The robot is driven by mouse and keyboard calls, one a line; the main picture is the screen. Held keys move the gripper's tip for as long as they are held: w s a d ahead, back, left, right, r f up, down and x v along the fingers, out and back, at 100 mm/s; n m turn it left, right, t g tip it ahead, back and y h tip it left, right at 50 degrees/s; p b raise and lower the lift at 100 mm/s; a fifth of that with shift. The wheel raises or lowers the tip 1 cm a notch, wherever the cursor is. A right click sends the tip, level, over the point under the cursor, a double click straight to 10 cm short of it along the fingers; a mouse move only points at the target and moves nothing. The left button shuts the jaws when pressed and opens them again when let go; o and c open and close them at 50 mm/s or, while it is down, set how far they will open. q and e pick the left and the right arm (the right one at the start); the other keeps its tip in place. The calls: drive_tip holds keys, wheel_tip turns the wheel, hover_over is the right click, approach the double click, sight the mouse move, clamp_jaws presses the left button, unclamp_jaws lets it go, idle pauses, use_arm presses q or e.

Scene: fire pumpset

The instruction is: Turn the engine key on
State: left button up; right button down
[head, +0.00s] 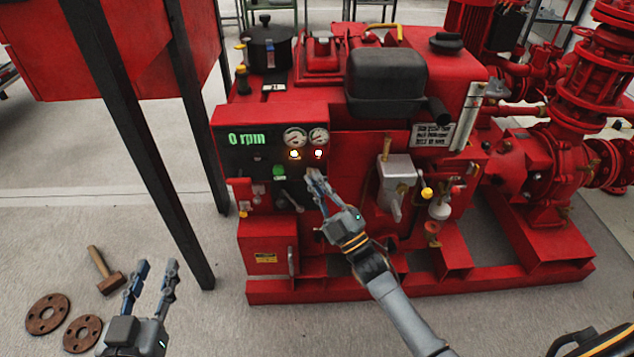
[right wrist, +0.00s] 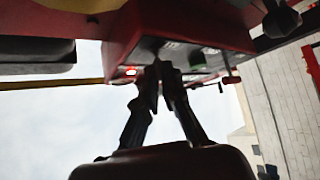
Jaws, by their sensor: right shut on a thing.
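The control panel (head: 250,155) is on the front of the red pumpset. It has a green "0 rpm" readout (head: 247,139), two round gauges, and a lit orange lamp (head: 294,154) and lit red lamp (head: 318,153). My right gripper (head: 315,176) is at the panel's lower right, its fingers closed together against the panel. In the right wrist view the fingertips (right wrist: 162,68) meet at the panel face. They appear shut on the engine key, which they hide. My left gripper (head: 154,268) is open and empty above the floor at lower left.
A green button (head: 279,170) and a dark lever (head: 291,200) are left of my right gripper. A grey box with a lever (head: 396,178) is to its right. A dark table leg (head: 150,160) stands between my left gripper and the panel. A hammer (head: 105,270) and flanges lie on the floor.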

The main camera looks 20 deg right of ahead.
drive_tip(key=c, duration=1.5)
unclamp_jaws()
drive_tip(key=shift+s+f, duration=0.1)
drive_tip(key=v, duration=1.2)
